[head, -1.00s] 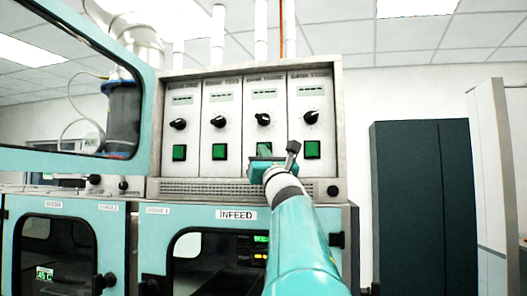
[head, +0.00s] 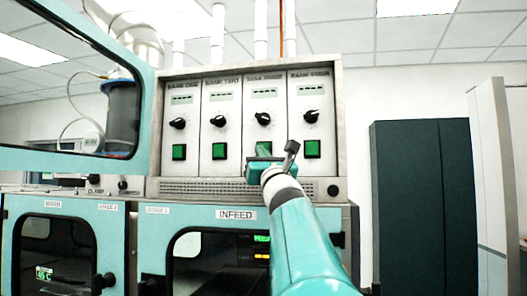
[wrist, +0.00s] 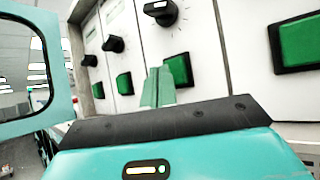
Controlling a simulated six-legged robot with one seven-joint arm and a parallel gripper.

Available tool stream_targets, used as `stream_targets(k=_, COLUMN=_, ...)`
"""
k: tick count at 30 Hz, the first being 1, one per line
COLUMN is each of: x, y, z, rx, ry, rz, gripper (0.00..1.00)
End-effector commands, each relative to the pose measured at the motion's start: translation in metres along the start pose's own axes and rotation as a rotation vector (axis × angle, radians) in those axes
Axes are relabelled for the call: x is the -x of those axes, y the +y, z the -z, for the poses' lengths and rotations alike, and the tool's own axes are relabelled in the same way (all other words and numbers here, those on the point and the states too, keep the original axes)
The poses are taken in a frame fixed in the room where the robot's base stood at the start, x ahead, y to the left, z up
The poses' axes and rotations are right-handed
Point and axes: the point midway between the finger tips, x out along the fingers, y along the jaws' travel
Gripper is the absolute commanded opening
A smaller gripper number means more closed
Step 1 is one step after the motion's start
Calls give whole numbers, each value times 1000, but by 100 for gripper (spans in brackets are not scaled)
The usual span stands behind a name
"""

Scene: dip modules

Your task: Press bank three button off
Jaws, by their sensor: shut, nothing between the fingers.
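The bank three panel (head: 277,108) is third from left in a row of upright panels, with a black knob (head: 263,119) above its button. In the wrist view the bank three button (wrist: 179,70) is a green square in a dark frame, just right of my fingertips. In the head view my gripper (head: 264,150) covers most of that button. My gripper's pale green fingers (wrist: 158,84) are shut and empty, pointing at the panel. They overlap the button's left edge in the wrist view; I cannot tell whether they touch it.
Similar green buttons sit on bank one (head: 179,152), bank two (head: 219,151) and bank four (head: 312,149). A vent grille (head: 215,188) and the INFEED door (head: 236,215) lie below. An open teal-framed window (head: 145,110) stands at left. A dark cabinet (head: 420,200) stands at right.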

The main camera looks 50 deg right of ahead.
Motion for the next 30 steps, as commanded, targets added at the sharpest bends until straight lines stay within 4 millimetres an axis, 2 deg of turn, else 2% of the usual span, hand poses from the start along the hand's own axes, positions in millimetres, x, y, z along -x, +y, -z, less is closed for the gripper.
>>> stream_targets(k=16, x=32, y=23, z=-25, rx=0, ry=-4, rz=-2, gripper=0)
stream_targets(k=26, x=34, y=25, z=-23, rx=-18, ry=4, rz=-1, gripper=0)
stream_targets(k=30, x=42, y=38, z=-2, rx=-206, ry=74, rz=15, gripper=0)
